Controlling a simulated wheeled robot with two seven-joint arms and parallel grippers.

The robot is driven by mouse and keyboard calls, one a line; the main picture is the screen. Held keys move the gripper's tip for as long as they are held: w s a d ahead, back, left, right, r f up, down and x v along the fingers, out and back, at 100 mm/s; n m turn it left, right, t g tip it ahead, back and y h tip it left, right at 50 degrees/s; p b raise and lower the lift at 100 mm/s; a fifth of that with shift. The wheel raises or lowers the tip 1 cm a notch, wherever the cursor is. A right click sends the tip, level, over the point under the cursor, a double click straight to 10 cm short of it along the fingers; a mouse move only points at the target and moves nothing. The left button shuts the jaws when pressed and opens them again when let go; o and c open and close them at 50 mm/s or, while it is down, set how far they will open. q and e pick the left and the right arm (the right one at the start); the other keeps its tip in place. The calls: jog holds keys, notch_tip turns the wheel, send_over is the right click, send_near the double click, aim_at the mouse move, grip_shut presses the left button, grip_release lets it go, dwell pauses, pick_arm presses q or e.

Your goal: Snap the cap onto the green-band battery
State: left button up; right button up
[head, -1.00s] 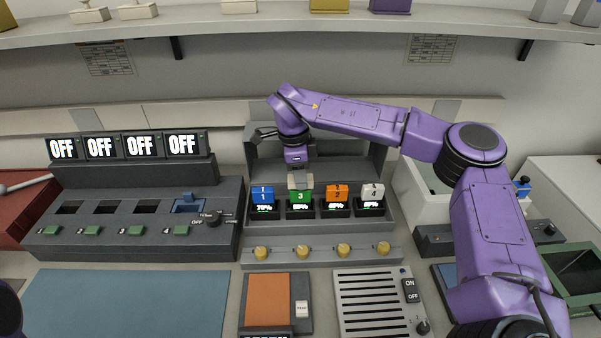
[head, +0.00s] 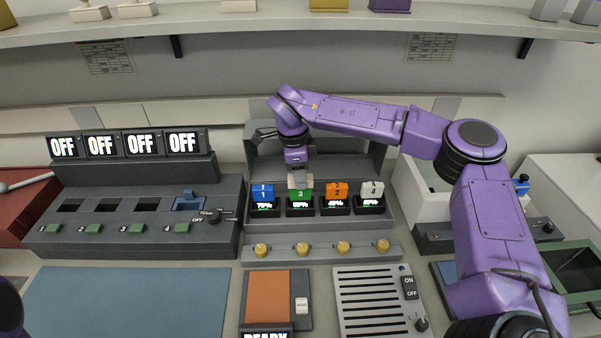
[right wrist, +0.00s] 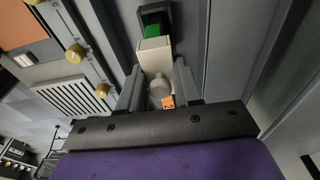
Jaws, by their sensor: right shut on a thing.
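The green-band battery (head: 300,196), marked 3, stands in the second slot of a grey rack. My right gripper (head: 300,178) is above it, pointing down and shut on a beige cap (head: 300,184). In the right wrist view, the cap (right wrist: 153,52) is a pale block with a round knob, held between the fingers (right wrist: 157,80). It lies in line with the green battery (right wrist: 152,31) and appears to meet its top. I cannot tell whether it is fully seated. My left gripper is out of view.
Blue (head: 263,192), orange (head: 336,191) and white (head: 372,192) batteries stand close beside it. Several yellow knobs (head: 302,250) line the front strip. A blue mat (head: 125,302) lies clear at the front left.

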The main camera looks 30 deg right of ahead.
jog(key=shift+f+p, duration=0.1)
jog(key=shift+p, duration=0.4)
dwell(0.8)
jog(key=shift+f, duration=1.1)
dwell(1.4)
jog(key=o, duration=1.6)
jog(key=shift+c, duration=0.2)
jog(key=shift+r+p, duration=0.1)
jog(key=shift+p, duration=0.2)
notch_tip(320, 180, up, 7)
jog(key=p, duration=0.6)
jog(key=shift+p, duration=0.35)
grip_shut()
